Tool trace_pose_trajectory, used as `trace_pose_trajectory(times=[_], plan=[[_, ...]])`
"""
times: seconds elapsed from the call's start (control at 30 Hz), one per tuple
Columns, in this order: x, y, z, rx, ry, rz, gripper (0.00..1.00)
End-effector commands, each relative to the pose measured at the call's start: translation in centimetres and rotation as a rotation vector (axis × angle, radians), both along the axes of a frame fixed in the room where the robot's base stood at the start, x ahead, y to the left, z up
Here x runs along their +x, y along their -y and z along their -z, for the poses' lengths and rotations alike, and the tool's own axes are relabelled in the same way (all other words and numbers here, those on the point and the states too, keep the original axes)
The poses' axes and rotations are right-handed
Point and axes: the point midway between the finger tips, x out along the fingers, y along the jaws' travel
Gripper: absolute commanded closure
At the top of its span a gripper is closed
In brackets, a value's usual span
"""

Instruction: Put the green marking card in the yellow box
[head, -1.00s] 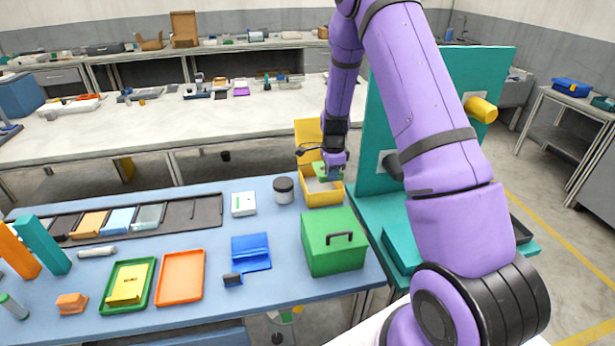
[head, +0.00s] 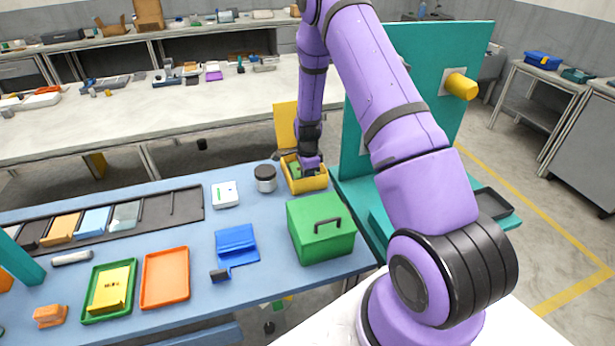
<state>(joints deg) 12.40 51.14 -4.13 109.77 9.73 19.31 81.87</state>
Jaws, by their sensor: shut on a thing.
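The yellow box (head: 310,186) stands at the back right of the blue table, its lid (head: 286,125) raised at the back. My gripper (head: 306,173) points down into the open box from above. It is shut on the green marking card (head: 295,173), of which a small green part shows inside the box walls. My gripper hides most of the card, and I cannot tell whether the card touches the box floor.
A dark jar with a pale band (head: 265,178) stands just left of the box. A green case with a handle (head: 320,229) is in front of it. A teal panel (head: 405,100) rises to the right. A blue holder (head: 237,245) and an orange tray (head: 165,278) lie further left.

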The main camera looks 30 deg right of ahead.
Motion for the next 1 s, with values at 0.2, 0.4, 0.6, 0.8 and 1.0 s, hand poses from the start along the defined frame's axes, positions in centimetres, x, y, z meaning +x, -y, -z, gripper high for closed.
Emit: trace_pose_trajectory(times=[0.2, 0.4, 0.6, 0.8, 1.0], plan=[[0.0, 0.0, 0.9, 0.0, 0.0, 0.0, 1.0], [0.0, 0.0, 1.1, 0.0, -0.001, 0.0, 1.0], [0.0, 0.0, 1.3, 0.0, 0.0, 0.0, 0.78], [0.0, 0.0, 1.3, 0.0, 0.0, 0.0, 0.78], [0.1, 0.0, -0.1, -0.001, 0.003, -0.001, 0.78]])
